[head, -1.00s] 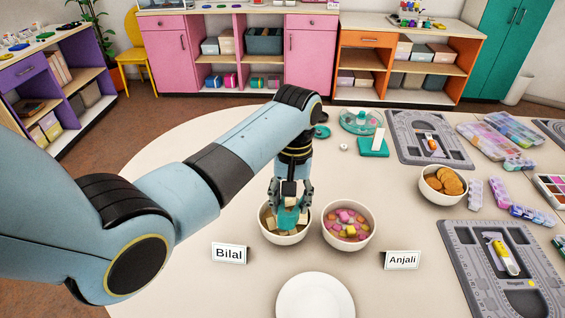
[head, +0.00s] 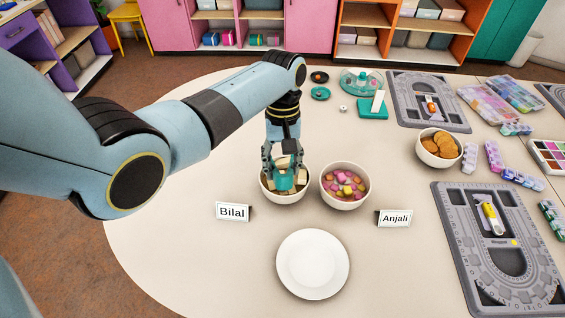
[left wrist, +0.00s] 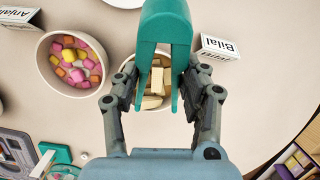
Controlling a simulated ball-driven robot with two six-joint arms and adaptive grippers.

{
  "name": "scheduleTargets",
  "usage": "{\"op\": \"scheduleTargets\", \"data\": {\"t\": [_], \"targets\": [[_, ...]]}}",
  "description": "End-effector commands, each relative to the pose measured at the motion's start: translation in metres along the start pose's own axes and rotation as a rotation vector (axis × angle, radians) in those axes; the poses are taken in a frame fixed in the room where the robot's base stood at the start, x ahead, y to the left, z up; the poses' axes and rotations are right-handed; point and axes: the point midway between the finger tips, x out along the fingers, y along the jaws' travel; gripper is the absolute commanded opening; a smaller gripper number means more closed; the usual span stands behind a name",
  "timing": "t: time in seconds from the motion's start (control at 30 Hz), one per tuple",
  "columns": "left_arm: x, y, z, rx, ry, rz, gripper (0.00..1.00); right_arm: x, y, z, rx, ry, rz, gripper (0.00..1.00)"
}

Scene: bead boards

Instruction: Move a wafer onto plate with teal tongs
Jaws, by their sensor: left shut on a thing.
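My left gripper (head: 283,163) is shut on the teal tongs (head: 286,181), which also fill the middle of the left wrist view (left wrist: 166,35). The tongs point down into the white bowl of wafers (head: 264,191), behind the Bilal card. Pale wafers (left wrist: 153,101) lie in this bowl, and one shows between the tong arms (left wrist: 157,78). I cannot tell whether the tongs pinch it. The empty white plate (head: 312,264) lies on the table in front of the bowls. My right gripper is not in view.
A bowl of pink and yellow sweets (head: 345,186) stands close to the right. Name cards read Bilal (head: 233,212) and Anjali (head: 395,218). A bowl of biscuits (head: 438,148) and grey bead boards (head: 500,250) are farther right. Table around the plate is clear.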

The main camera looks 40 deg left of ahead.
Motion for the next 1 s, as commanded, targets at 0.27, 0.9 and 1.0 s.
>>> {"op": "scheduleTargets", "data": {"t": [0.27, 0.9, 1.0], "targets": [[0.028, 0.001, -0.005, 0.001, 0.001, 0.000, 0.36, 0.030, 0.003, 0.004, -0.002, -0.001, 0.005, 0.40], [0.080, 0.002, -0.016, 0.000, 0.000, 0.000, 0.36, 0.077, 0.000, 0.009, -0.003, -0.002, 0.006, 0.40], [0.085, 0.002, -0.017, 0.000, 0.000, 0.000, 0.36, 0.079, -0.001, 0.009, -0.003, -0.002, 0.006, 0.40]]}}
